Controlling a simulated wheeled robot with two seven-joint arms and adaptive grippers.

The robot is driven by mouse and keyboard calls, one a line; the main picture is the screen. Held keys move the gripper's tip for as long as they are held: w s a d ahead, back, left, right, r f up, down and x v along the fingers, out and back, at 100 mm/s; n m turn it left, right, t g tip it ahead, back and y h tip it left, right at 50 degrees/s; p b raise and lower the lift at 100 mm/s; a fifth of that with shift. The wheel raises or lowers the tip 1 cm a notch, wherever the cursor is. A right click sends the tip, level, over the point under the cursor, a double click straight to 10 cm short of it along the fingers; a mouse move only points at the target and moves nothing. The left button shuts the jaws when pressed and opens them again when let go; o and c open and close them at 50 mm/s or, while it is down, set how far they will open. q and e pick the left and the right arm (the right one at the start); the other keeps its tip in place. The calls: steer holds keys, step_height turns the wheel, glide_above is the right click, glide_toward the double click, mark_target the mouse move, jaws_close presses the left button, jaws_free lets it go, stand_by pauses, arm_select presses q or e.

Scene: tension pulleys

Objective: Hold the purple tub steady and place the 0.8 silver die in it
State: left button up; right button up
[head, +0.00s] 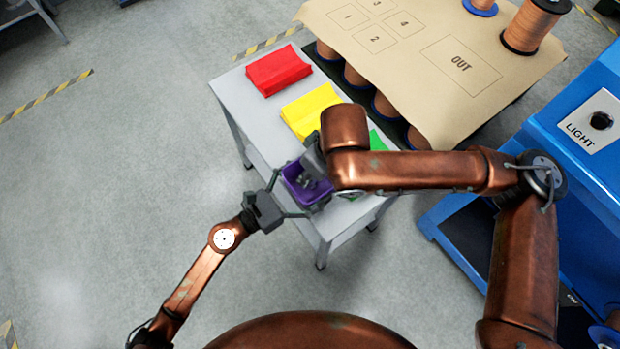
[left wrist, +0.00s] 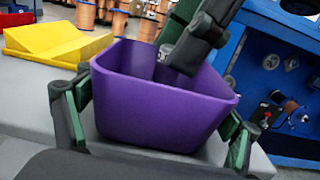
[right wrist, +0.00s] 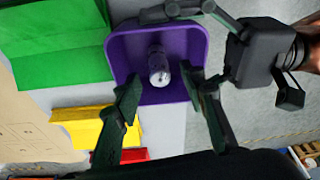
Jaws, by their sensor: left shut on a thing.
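The purple tub (head: 294,186) stands at the near end of the grey table. My left gripper (head: 288,198) is shut on it, with one finger on each side of the tub, as the left wrist view shows (left wrist: 165,115). The silver die (right wrist: 158,66) is a small cylinder inside the tub in the right wrist view. My right gripper (right wrist: 160,80) is above the tub, pointing into it. Its fingers are spread, with a gap on each side of the die. The tub's floor is hidden in the left wrist view.
Copper spools and a brown marked sheet (head: 440,60) lie behind. A blue machine (head: 570,130) stands at right. The floor at left is clear.

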arm_select(q)
steer(key=shift+w, duration=0.1)
arm_select(e)
steer(key=v, duration=1.2)
arm_select(q)
steer(key=o, duration=1.2)
steer(key=shift+a, duration=0.1)
steer(key=v, duration=1.2)
